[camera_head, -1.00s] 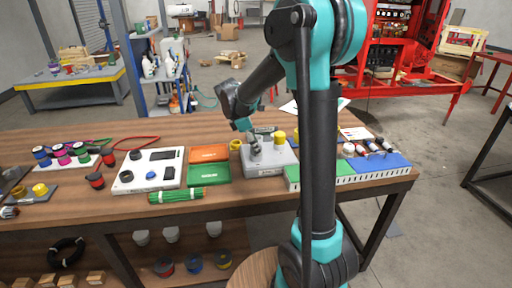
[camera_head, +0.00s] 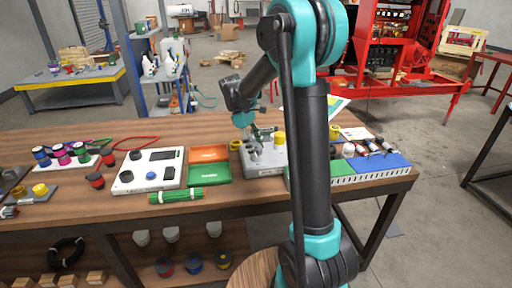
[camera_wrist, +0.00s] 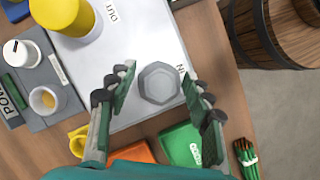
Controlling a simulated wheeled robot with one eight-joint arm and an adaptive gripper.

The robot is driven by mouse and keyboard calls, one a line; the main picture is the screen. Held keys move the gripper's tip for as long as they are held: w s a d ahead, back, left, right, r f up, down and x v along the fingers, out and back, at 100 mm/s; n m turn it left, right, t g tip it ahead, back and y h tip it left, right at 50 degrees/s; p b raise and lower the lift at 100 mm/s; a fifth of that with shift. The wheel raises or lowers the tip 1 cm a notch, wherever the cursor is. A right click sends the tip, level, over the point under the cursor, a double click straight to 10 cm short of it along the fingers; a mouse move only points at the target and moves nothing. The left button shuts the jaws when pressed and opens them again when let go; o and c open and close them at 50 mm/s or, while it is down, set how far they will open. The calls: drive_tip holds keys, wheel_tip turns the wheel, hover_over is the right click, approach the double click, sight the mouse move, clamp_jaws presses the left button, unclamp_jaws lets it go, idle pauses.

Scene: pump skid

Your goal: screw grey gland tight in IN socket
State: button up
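The grey gland (camera_wrist: 159,83) shows in the wrist view as a hexagonal head on the light grey box (camera_wrist: 150,30), beside the partly hidden IN label (camera_wrist: 182,71). It appears to stand at the IN socket, but its thread and seating are hidden. In the head view the box (camera_head: 270,170) stands on the bench with my gripper (camera_head: 256,134) above it. In the wrist view my gripper (camera_wrist: 158,84) is open, one finger on each side of the gland, with gaps to both. A yellow gland (camera_wrist: 72,20) stands near the OUT label (camera_wrist: 112,18).
An orange tray (camera_head: 209,153) and a green tray (camera_head: 208,174) lie left of the box. A yellow ring (camera_wrist: 78,142) lies beside the box. A white panel (camera_head: 148,157) stands further left. A green bundle (camera_head: 176,195) lies near the bench's front edge.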

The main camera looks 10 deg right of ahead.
drive_tip(key=shift+o, duration=0.8)
drive_tip(key=n+t, duration=0.1)
drive_tip(key=n, duration=0.1)
drive_tip(key=shift+n, duration=0.4)
drive_tip(key=n+t, duration=0.1)
drive_tip(key=n, duration=0.2)
drive_tip(key=n+t+h, duration=0.1)
drive_tip(key=n, duration=0.2)
drive_tip(key=shift+n, duration=0.3)
drive_tip(key=shift+t, duration=0.3)
drive_tip(key=shift+c, duration=0.6)
